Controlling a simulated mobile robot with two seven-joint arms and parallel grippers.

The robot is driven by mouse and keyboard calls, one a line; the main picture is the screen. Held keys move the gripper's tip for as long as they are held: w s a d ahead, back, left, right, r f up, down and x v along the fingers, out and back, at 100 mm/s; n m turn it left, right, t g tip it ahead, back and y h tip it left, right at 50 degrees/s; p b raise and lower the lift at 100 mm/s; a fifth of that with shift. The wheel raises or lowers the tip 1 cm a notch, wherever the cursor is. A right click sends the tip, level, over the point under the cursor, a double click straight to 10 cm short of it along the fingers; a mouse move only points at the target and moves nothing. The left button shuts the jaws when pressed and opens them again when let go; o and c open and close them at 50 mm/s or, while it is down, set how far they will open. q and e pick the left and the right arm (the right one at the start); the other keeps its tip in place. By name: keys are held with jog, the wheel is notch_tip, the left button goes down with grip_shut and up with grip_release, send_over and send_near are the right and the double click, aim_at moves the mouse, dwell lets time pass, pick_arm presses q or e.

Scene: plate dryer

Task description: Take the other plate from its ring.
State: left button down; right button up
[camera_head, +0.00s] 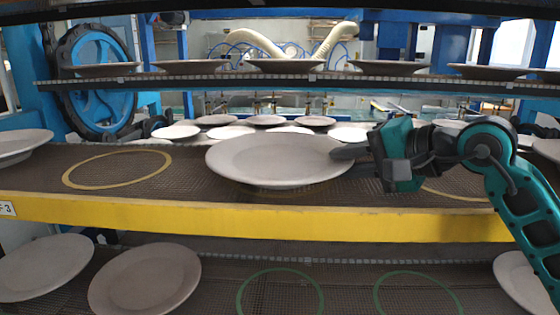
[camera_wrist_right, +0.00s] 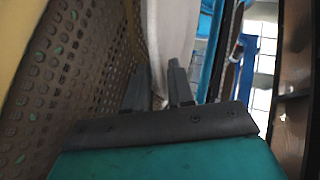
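A pale grey plate (camera_head: 280,158) sits over its ring in the middle of the yellow-edged shelf. Only a sliver of that ring shows under the plate. My right gripper (camera_head: 350,153) is at the plate's right rim. In the right wrist view, the two dark fingers (camera_wrist_right: 158,88) stand apart, with the pale plate (camera_wrist_right: 172,40) edge-on between and beyond them. I see no clear contact of both fingers with the rim. My left gripper is not in view.
An empty yellow ring (camera_head: 118,169) lies left of the plate, and another (camera_head: 455,190) is partly behind my right arm. The shelf's yellow front edge (camera_head: 250,218) runs across. Plates stand on shelves above and below; the lower shelf has two empty green rings (camera_head: 280,272).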

grip_shut()
dwell(1.2)
jog(key=shift+r, duration=0.2)
